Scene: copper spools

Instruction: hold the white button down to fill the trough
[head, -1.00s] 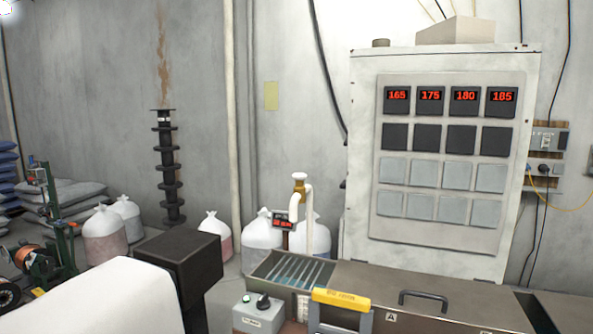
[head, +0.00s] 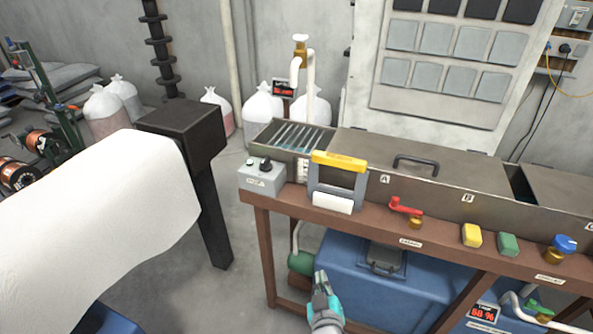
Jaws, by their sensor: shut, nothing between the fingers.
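The long metal trough (head: 312,171) lies along the brown bench, with an open slatted section at its left end and lids over much of the rest. A small grey control box (head: 262,179) stands at the bench's left end with a black knob and a small button on top. I cannot clearly make out a white button. A white tap pipe (head: 311,75) rises behind the slatted section. My gripper (head: 322,283) is at the bottom middle, in front of and below the bench edge, shut and empty, apart from the box and the trough.
A yellow-handled frame (head: 339,163) with a white roll stands before the trough. A red lever (head: 404,206), yellow block (head: 472,235), green block (head: 507,244) and blue valve (head: 562,245) line the front edge. A blue tank (head: 360,270) sits underneath.

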